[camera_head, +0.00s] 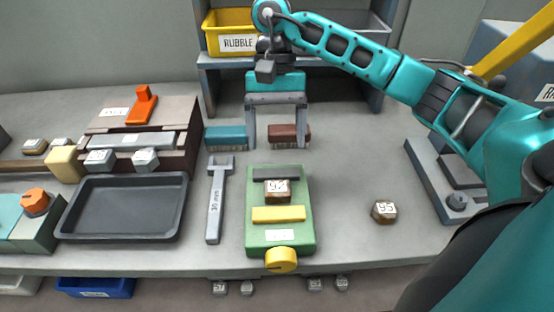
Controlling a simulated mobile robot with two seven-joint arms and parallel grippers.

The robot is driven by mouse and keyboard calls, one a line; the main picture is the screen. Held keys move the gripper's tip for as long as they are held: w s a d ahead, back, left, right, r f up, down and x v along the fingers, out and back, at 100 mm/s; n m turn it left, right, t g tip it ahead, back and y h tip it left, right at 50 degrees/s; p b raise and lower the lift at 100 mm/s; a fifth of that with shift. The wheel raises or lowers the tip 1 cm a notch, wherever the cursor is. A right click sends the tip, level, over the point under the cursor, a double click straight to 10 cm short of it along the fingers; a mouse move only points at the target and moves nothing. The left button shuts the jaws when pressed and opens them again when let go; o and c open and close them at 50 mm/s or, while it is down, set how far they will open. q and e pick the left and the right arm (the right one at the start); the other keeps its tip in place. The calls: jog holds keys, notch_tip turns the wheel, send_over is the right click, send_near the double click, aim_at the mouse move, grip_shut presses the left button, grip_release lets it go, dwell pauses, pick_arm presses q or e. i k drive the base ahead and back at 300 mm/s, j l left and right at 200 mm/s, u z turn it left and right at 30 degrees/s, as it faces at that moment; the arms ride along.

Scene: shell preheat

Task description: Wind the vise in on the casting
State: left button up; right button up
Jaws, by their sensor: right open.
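The green vise (302,235) stands near the table's front edge, with a dark fixed jaw at the back and a yellow jaw (278,214) toward me. A round yellow knob (281,260) sits at its front end. A brown casting (277,199) with a numbered white label lies between the jaws, near the dark one; a gap shows between the casting and the yellow jaw. My right gripper (278,142) is open and empty behind the vise, its fingers pointing down. Its fingertips show near a teal brush and a brown brush. My left gripper is out of view.
A teal brush (226,133) and a brown brush (297,131) lie at the back. A grey wrench (214,210) lies left of the vise, beside a black tray (78,233). Another labelled casting (384,212) lies to the right, with bare table around it.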

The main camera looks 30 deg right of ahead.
aim_at(278, 259)
jog(key=k, duration=1)
